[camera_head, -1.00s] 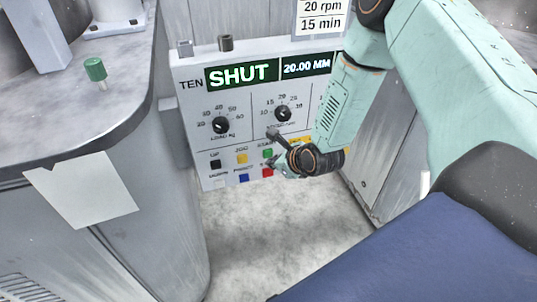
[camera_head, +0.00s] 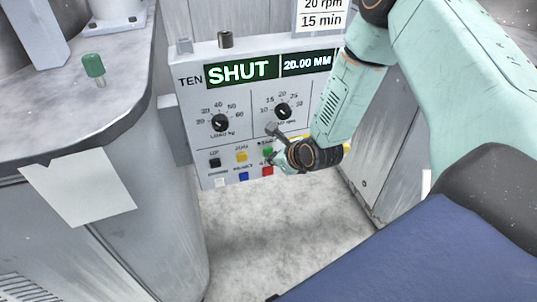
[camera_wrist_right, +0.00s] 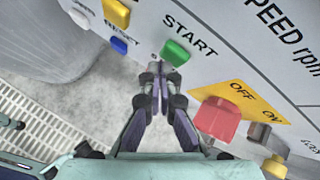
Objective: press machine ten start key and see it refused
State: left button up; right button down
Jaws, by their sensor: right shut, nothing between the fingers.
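Machine ten's panel (camera_head: 190,100) carries a display (camera_head: 240,72) reading SHUT beside a smaller one (camera_head: 307,63) reading 20.00 MM. The green START key (camera_wrist_right: 175,53) shows in the right wrist view, just beyond my right gripper's fingertips (camera_wrist_right: 158,70). The tips are at the key's lower left edge; I cannot tell whether they touch it. The green key also shows in the head view (camera_head: 267,152), partly covered by my right gripper (camera_head: 272,148). That gripper is shut and empty. My left gripper is not in view.
Close to the start key are a yellow key (camera_wrist_right: 116,13), a blue key (camera_wrist_right: 119,45) and a red switch (camera_wrist_right: 217,118) on a yellow OFF/ON plate (camera_wrist_right: 238,96). A grey machine body (camera_head: 150,190) with a green knob (camera_head: 93,66) stands at the left.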

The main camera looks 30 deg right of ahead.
jog(key=shift+w+d+b, duration=0.1)
jog(key=shift+w+b, duration=0.25)
jog(key=shift+w, duration=0.05)
dwell(0.9)
jog(key=shift+s, duration=0.15)
jog(key=shift+s+a, duration=0.2)
jog(key=shift+s, duration=0.5)
jog(key=shift+s+a+p, duration=0.15)
jog(key=shift+s+a, duration=0.05)
jog(key=shift+s, duration=0.6)
jog(key=shift+s+a+p, duration=0.15)
jog(key=shift+s, duration=0.7)
jog(key=shift+s+a+p, duration=0.15)
jog(key=shift+s+a, duration=0.05)
jog(key=shift+s, duration=0.6)
